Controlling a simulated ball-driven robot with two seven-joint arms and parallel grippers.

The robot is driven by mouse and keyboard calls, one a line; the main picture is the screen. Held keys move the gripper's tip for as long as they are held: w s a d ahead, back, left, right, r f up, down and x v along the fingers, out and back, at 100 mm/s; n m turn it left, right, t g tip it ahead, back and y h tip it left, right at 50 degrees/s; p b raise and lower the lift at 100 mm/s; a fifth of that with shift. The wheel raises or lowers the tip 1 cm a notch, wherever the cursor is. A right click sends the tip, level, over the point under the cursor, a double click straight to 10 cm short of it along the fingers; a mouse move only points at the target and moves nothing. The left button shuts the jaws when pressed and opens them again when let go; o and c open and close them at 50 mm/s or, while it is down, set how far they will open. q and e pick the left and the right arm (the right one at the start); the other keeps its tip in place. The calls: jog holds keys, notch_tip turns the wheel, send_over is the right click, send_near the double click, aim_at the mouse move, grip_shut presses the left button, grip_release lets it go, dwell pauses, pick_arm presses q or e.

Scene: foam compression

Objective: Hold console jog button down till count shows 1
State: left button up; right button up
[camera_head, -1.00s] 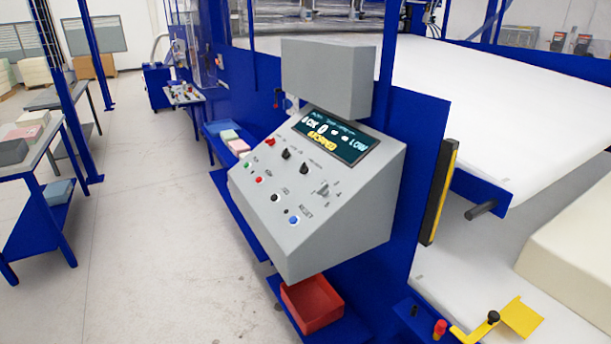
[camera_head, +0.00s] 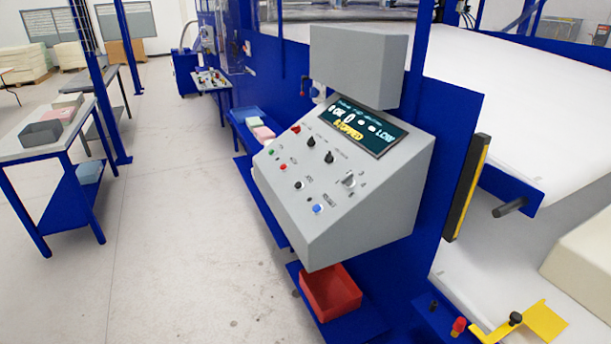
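The grey console (camera_head: 370,215) stands in the middle of the view, its sloped panel facing left and up. On the panel are a black button (camera_head: 299,185), a blue button (camera_head: 317,209), a red button (camera_head: 283,167) and a green button (camera_head: 270,152). The small labels are too blurred to tell surely which button is the jog. Neither of my grippers is in view, and nothing touches the panel.
A red bin (camera_head: 331,291) sits on a blue shelf below the console. A white conveyor bed (camera_head: 510,105) lies behind and to the right. A grey-topped table (camera_head: 45,140) stands at the left. The floor (camera_head: 185,240) between table and console is clear.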

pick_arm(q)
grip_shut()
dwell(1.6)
